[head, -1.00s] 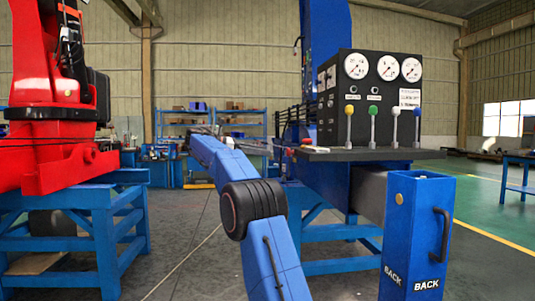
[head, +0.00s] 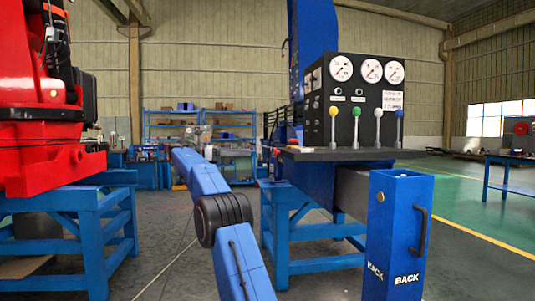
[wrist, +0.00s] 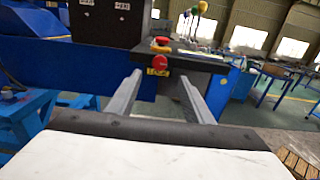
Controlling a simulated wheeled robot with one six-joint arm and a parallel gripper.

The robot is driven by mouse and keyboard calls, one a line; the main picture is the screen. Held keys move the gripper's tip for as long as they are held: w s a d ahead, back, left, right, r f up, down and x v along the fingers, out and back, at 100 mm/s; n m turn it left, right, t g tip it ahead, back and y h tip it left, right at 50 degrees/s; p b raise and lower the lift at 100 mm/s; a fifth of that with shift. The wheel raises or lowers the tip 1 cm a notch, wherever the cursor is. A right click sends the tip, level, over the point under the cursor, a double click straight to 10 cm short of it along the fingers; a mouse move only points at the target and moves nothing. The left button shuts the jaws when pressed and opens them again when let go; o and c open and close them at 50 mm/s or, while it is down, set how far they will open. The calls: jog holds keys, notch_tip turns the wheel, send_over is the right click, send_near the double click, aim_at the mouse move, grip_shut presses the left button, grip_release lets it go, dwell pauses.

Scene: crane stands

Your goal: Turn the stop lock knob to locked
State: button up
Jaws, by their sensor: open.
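In the wrist view a red round knob (wrist: 159,62) with a yellow label below it faces me on the front of the black control shelf. A red mushroom button on a yellow base (wrist: 160,42) sits just above it, on top of the shelf. My gripper (wrist: 160,77) is open and empty; its two grey fingers point toward the red knob from either side, apart from it. The label text and the knob's setting are too small to read. In the head view my gripper cannot be made out, and the shelf end shows small red parts (head: 292,142).
The black panel (head: 350,110) carries gauges and several coloured levers above the shelf (head: 340,154). A blue post marked BACK (head: 397,235) stands at the right front. A red crane on a blue stand (head: 95,210) is at left.

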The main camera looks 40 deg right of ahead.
aim_at(277, 152)
jog(key=x, duration=1.1)
jog(key=shift+d, duration=0.15)
jog(key=c, duration=1)
